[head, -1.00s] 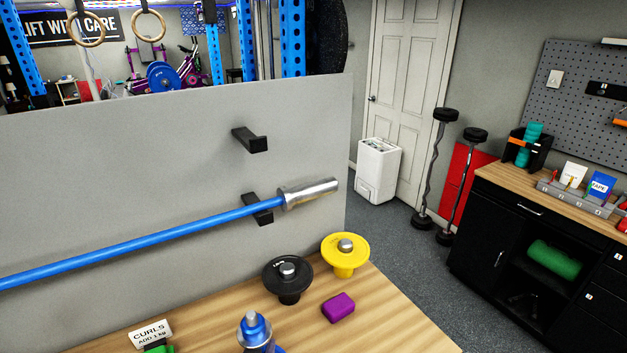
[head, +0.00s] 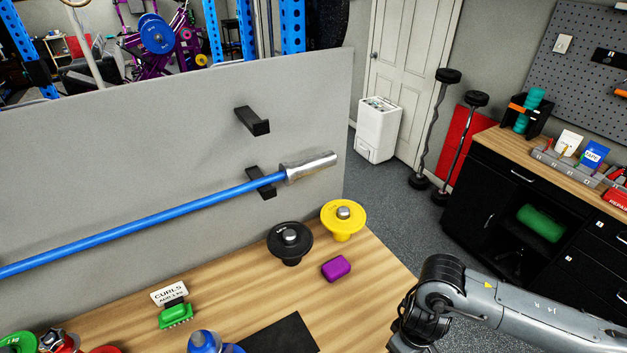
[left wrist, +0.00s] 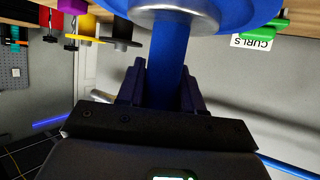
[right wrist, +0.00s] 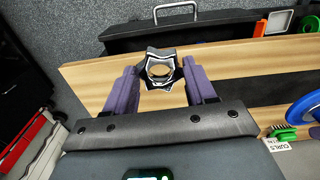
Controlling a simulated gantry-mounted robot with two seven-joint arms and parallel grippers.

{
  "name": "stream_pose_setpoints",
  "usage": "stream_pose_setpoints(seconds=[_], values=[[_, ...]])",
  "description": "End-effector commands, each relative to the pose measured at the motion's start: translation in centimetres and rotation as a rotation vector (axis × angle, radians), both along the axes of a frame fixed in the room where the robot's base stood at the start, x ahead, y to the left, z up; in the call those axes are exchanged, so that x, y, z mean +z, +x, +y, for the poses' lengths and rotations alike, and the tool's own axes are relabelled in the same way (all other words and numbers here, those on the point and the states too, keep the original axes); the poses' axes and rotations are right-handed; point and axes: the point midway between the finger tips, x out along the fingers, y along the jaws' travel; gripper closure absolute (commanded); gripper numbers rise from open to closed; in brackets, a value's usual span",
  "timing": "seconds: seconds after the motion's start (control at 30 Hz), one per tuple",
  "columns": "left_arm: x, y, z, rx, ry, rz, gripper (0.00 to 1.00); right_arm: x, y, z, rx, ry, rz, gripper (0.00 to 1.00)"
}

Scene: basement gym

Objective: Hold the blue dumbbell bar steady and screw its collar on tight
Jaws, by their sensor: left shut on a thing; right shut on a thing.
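The blue dumbbell shows in the head view as a blue end (head: 205,342) cut off by the bottom edge. In the left wrist view its blue bar (left wrist: 168,50) runs between the fingers of my left gripper (left wrist: 163,80), which is shut on it. A blue plate (left wrist: 215,14) with a silver hub sits just beyond. My right gripper (right wrist: 161,74) is shut on a star-shaped dark and silver collar (right wrist: 161,68) with an open hole. The collar is apart from the dumbbell, whose blue plate (right wrist: 305,110) shows at the right edge. Both grippers are outside the head view.
On the wooden bench (head: 225,285) stand a black plate (head: 290,242), a yellow plate (head: 343,220), a purple block (head: 336,268), a green brush (head: 176,316) and a CURLS card (head: 170,293). A dark mat (head: 283,335) lies near the front. A grey panel (head: 120,150) stands behind.

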Motion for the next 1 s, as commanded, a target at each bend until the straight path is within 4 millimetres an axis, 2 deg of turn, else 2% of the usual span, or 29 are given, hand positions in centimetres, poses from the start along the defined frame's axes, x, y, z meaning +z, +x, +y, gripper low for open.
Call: stream_pose_setpoints(seconds=[0.03,0.1,0.4,0.6,1.0], values=[[1.0,0.3,-0.3,0.001,-0.004,-0.010,1.00,-0.3,0.1,-0.3,-0.084,0.000,0.000,0.82],[1.6,0.5,-0.6,0.007,-0.005,-0.010,1.00,-0.5,0.3,-0.7,-0.199,-0.001,0.000,0.82],[2.4,0.7,-0.9,0.026,-0.002,-0.007,1.00,-0.5,0.7,-1.0,-0.501,-0.001,-0.001,0.82],[2.4,0.7,-0.9,0.033,-0.002,-0.007,1.00,-0.5,0.7,-1.0,-0.570,-0.001,-0.001,0.82],[2.4,0.7,-0.9,0.034,-0.002,-0.007,1.00,-0.5,0.7,-1.0,-0.579,-0.001,-0.001,0.82]])
